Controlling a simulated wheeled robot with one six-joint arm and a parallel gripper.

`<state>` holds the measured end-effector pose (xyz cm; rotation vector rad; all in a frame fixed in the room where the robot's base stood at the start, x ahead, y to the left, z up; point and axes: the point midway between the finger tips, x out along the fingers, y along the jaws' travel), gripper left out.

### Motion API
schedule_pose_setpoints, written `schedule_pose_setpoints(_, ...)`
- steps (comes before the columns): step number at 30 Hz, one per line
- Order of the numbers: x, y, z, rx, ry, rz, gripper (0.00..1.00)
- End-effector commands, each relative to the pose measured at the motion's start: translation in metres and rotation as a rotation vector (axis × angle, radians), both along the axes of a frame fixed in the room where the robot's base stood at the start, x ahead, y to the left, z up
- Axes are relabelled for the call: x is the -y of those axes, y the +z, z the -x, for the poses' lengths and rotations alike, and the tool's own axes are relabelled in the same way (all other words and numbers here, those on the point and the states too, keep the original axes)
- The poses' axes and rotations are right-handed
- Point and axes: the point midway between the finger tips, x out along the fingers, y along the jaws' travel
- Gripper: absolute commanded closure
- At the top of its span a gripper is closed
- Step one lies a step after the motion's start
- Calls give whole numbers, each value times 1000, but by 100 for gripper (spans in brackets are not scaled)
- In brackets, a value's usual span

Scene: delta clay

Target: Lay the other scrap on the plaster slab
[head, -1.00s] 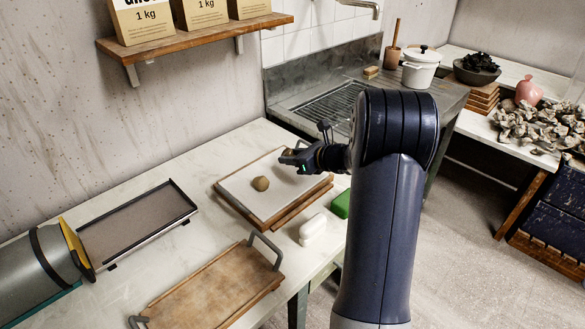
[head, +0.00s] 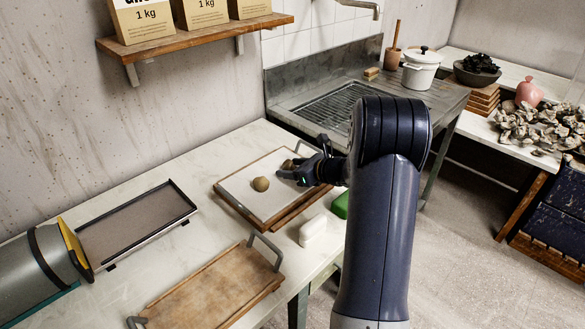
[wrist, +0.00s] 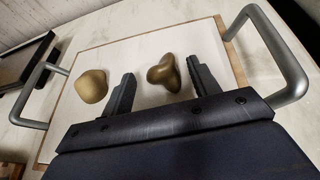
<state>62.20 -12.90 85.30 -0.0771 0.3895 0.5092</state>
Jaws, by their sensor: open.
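The white plaster slab (head: 240,186) lies on wooden boards on the bench, and it fills much of the wrist view (wrist: 135,120). One round tan clay scrap (head: 261,184) sits on it, left of my gripper in the wrist view (wrist: 91,86). The other scrap (head: 288,165), a lumpy brown piece, is between my spread fingers in the wrist view (wrist: 163,72), with a gap to each finger. It appears to rest on the slab, though my gripper partly hides it in the head view. My gripper (head: 290,171) is open, low over the slab's right part.
A dark-rimmed tray (head: 185,218) stands left of the slab. A brown board with grey handles (head: 200,285) lies in front. A white block (head: 313,230) and a green block (head: 341,205) sit by the bench's right edge. A metal sink (head: 340,105) is behind.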

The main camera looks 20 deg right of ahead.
Motion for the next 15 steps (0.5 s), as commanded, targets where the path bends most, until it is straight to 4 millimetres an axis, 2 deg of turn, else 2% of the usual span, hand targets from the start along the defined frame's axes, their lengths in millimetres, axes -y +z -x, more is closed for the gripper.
schedule_pose_setpoints(9, 0, 6, 0, 0, 0, 0, 43)
schedule_pose_setpoints(15, 19, 19, 30, 1, -6, 1, 43)
